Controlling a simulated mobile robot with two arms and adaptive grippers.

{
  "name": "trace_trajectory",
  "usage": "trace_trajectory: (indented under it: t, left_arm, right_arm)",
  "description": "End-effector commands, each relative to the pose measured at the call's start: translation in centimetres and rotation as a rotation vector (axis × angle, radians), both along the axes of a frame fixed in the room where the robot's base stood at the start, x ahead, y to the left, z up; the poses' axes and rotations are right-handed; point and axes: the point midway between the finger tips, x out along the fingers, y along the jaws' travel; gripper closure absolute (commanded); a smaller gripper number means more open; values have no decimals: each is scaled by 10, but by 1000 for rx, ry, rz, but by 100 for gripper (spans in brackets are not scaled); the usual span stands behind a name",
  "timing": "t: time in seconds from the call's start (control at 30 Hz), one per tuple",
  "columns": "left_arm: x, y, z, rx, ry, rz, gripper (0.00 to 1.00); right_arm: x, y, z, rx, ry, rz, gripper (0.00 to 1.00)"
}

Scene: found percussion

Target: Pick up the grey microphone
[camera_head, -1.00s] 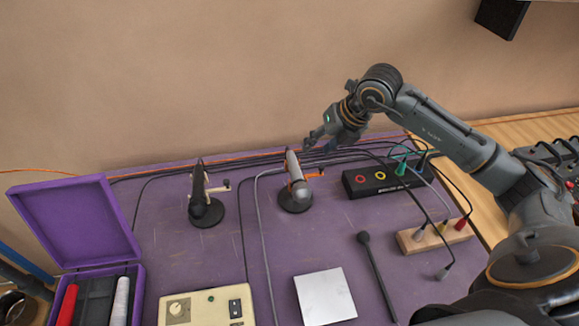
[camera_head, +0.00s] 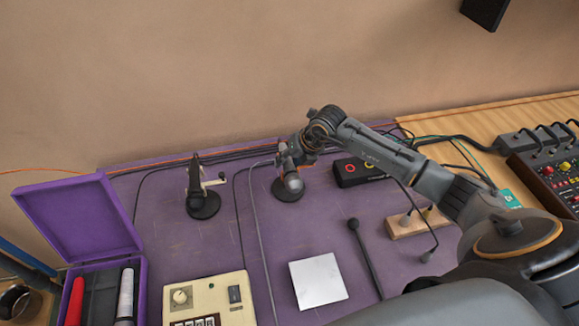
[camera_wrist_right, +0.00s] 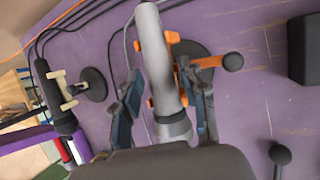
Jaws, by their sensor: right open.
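The grey microphone (camera_head: 293,184) sits in an orange clip (camera_wrist_right: 208,62) on a round black stand (camera_head: 284,194) at the back of the purple table. In the right wrist view the microphone (camera_wrist_right: 158,55) runs lengthwise between the fingers of my right gripper (camera_wrist_right: 160,76). The fingers are open, one on each side of the microphone, with visible gaps. In the head view my right gripper (camera_head: 288,158) is at the microphone's rear part and hides much of it. My left gripper is not in view.
A black microphone (camera_head: 195,178) on its own stand is to the left. A black box (camera_head: 350,171) with coloured rings stands close on the right. Cables run along the back. A white square plate (camera_head: 318,281) and a thin black microphone (camera_head: 366,258) lie in front.

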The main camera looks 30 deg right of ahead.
Motion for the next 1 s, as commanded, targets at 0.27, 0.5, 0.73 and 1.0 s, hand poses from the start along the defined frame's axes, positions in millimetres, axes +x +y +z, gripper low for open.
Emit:
trace_trajectory:
  t: [0.27, 0.5, 0.73, 1.0]
  left_arm:
    - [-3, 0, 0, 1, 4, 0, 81]
    - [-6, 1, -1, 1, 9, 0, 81]
    - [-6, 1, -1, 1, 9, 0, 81]
    - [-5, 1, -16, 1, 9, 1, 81]
  right_arm:
    - [1, 0, -1, 0, -1, 0, 66]
    - [1, 0, -1, 0, -1, 0, 100]
    - [1, 0, 0, 0, -3, -1, 100]
    - [2, 0, 18, 0, -9, 1, 100]
